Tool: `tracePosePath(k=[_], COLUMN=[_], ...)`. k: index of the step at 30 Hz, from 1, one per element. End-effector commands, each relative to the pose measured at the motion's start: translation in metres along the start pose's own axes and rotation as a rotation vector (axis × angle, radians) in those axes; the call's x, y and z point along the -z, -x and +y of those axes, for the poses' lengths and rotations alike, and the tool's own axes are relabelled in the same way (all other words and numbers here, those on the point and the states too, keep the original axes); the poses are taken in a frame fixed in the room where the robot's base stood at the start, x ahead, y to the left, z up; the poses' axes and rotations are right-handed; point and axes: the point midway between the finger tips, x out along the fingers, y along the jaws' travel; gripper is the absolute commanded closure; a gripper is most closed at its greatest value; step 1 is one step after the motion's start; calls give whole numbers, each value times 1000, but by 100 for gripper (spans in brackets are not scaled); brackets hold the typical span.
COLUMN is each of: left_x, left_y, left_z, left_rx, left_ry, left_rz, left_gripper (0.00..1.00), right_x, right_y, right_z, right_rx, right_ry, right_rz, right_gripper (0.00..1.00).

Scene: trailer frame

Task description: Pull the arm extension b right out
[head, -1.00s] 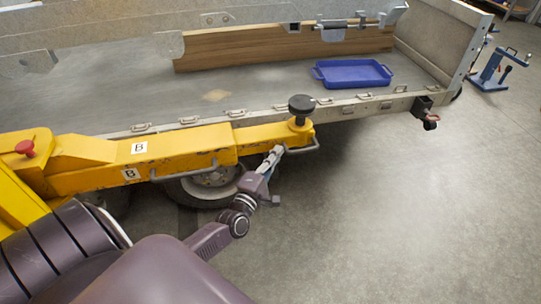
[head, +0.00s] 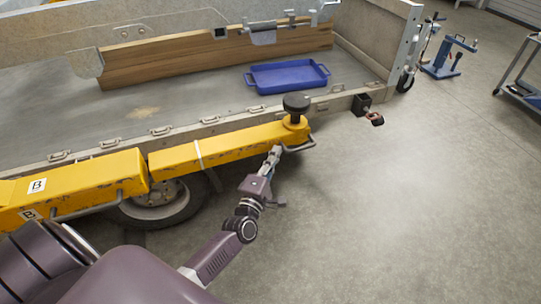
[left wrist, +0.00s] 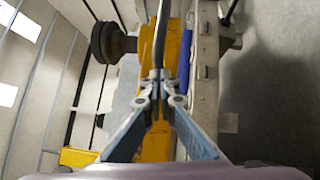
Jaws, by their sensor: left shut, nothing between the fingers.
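The yellow arm extension (head: 228,148) reaches out to the right from the thicker yellow outer arm (head: 85,182), which carries B labels. A long stretch of the extension shows, with a thin white line around it. A black round pad (head: 296,103) stands on its end. A thin grey handle (head: 304,146) is fixed at the end's near side. My left gripper (head: 276,152) is at this handle with its fingers shut. In the left wrist view, the fingertips (left wrist: 159,92) meet at the handle bar (left wrist: 159,40), with the yellow extension (left wrist: 176,45) behind. My right gripper is out of view.
The trailer bed (head: 50,120) lies behind the arm and holds a blue tray (head: 289,77) and a wooden board (head: 220,52). A wheel (head: 158,205) is under the arm. A black fitting with a round end (head: 367,108) sticks out at the right. Open floor (head: 420,200) lies to the right.

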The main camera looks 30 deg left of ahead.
Motion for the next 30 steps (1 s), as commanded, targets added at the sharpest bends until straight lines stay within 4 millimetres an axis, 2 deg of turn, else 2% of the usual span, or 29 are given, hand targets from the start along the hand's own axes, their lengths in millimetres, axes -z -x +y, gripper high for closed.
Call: tracePosePath(k=[11,17,22,30], left_x=[-7,-7,-5,-1], left_y=[-3,1,25,84], left_z=[0,-1,-2,-1], left_rx=[2,3,5,3], left_ry=[1,2,2,1], left_rz=[-8,-9,-7,0], left_gripper=[100,100,100,100], right_x=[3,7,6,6], right_y=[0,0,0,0], right_z=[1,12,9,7], right_rx=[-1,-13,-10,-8], right_ry=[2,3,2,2], right_rz=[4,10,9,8], right_gripper=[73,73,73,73])
